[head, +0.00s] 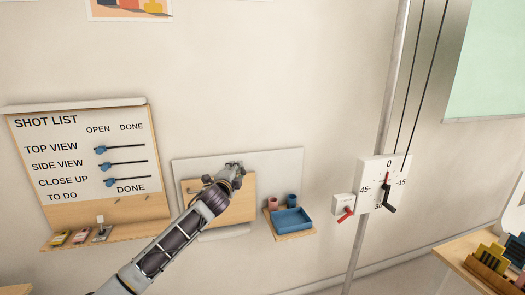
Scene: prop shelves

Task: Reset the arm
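My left arm comes in from the bottom left. Its gripper (235,172) is in front of a wooden panel (240,208) on a grey wall board. The fingers are small and partly hidden by the wrist, so I cannot tell whether they are open or touching the panel. My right gripper is not in view. To the right, a white dial plate (370,170) on the wall carries numbers around 0, a small red pointer below the 0 and a black lever (388,197) angled downward. A small white box (341,200) beside it has a red lever (346,213).
A shot list board (85,180) with blue sliders hangs at left, above a ledge with small cards. A blue tray (292,220) and two small cups sit on a wooden shelf. A metal pole (394,75) stands behind the dial. A table with yellow blocks (490,257) is at lower right.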

